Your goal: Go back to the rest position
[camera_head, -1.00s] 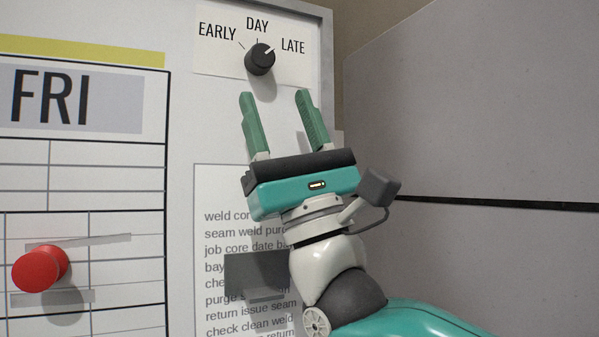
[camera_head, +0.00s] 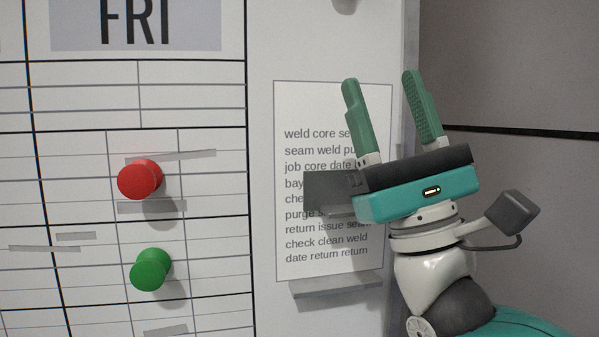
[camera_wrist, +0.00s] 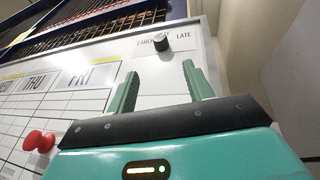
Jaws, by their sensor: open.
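My gripper (camera_head: 393,120) is open and empty, its two green fingers pointing up in front of the printed sheet (camera_head: 300,110) on the white panel in the head view. The black dial knob (camera_wrist: 161,42) shows in the wrist view above and beyond my fingertips, apart from them, between the labels EARLY and LATE. In the head view only the knob's lower edge (camera_head: 344,4) shows at the top. Its pointer setting is too small to read in the wrist view.
A red knob (camera_head: 140,180) and a green knob (camera_head: 151,269) stick out from the schedule chart to the left. A dark clip (camera_head: 328,193) and a grey ledge (camera_head: 336,286) are by the sheet. A plain grey wall (camera_head: 520,70) stands at the right.

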